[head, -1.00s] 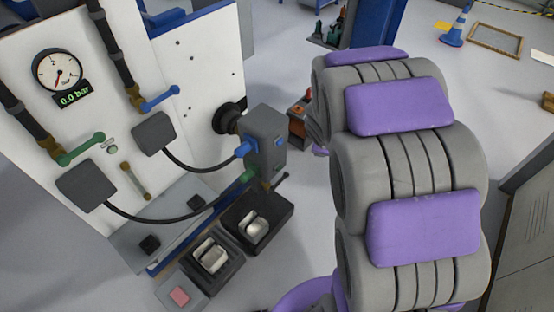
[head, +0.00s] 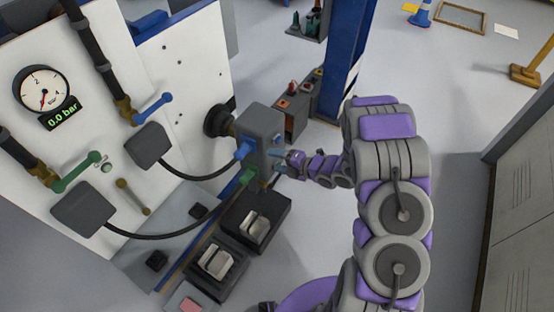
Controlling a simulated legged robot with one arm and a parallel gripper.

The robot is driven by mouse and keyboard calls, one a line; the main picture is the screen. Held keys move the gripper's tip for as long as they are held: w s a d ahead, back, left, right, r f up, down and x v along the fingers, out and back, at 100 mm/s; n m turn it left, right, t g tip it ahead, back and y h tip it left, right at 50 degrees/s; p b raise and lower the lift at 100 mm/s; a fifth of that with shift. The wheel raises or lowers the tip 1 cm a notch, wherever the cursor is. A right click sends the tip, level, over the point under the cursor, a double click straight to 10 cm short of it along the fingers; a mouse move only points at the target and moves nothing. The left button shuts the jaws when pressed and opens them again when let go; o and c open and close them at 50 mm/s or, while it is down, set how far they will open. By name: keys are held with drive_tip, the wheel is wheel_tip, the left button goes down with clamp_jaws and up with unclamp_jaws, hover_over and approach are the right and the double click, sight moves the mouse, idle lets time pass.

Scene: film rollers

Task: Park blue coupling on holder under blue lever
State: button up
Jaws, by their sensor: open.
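The blue coupling (head: 244,149) sits on the left face of the grey block (head: 262,130), at the end of a black hose. That hose runs to a dark box (head: 149,144) on the white panel, below the blue lever (head: 154,108). I cannot make out a separate holder under the lever. A green coupling (head: 249,177) sits lower on the same block, with its own hose. My gripper (head: 279,157) is open at the block's right side, across the block from the blue coupling. Whether its fingertips touch the block is unclear.
A green lever (head: 77,172) and a gauge (head: 42,89) reading 0.0 bar are on the panel. Two dark pedestals with metal rockers (head: 254,228) (head: 216,262) stand below the block. A blue post (head: 344,60) rises behind my arm. A grey cabinet (head: 520,220) stands at right.

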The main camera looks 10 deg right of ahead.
sight(239, 159)
drive_tip(key=b+x, duration=0.1)
drive_tip(key=x, duration=1.7)
drive_tip(key=shift+s+a+r+b, duration=0.15)
drive_tip(key=shift+b, duration=0.2)
drive_tip(key=shift+c, duration=0.2)
drive_tip(key=c, duration=1.1)
drive_tip(key=shift+s, duration=0.1)
drive_tip(key=shift+s+a+b, duration=0.25)
drive_tip(key=shift+s+b, duration=0.05)
drive_tip(key=shift+b, duration=0.05)
drive_tip(key=shift+s+a+b, duration=0.45)
drive_tip(key=shift+s, duration=0.05)
drive_tip(key=shift+s+a+b, duration=0.3)
drive_tip(key=shift+s, duration=0.1)
drive_tip(key=shift+s+a+b, duration=0.55)
drive_tip(key=shift+s, duration=0.15)
